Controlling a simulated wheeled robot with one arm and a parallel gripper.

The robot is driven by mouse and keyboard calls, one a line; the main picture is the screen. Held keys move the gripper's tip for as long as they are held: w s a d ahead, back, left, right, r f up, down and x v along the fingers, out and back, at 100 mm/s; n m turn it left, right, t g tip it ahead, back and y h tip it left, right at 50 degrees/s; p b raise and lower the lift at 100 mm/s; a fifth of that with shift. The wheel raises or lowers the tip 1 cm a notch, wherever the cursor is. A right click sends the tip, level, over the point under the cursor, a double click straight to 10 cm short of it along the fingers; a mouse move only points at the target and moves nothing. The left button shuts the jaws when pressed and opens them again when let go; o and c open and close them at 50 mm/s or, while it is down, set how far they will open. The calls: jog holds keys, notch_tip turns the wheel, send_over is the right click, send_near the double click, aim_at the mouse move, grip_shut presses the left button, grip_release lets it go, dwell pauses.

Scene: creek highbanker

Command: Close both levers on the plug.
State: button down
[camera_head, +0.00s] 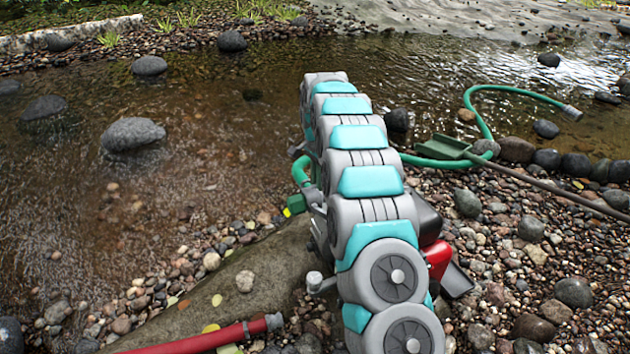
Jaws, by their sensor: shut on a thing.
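My grey and teal arm runs up the middle of the view, and its far end hides what lies behind it. My gripper's fingers do not show. A red hose (195,343) at the bottom left ends in a grey metal fitting (274,321). A small grey metal part (320,284) shows left of my arm. A green fitting (297,203) with a yellow piece sits farther up, at the end of a green hose (300,172). I cannot tell which part is the plug, and no lever can be clearly made out.
A red and black machine (438,256) is partly hidden behind my arm. A green hose (487,122) runs into the creek, near a green flat part (443,148) with a long rod (560,190). A flat rock (262,262) and pebbles cover the bank.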

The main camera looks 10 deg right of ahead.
jog(key=shift+s+m, duration=0.15)
jog(key=shift+m, duration=0.35)
jog(key=c, duration=0.9)
grip_release()
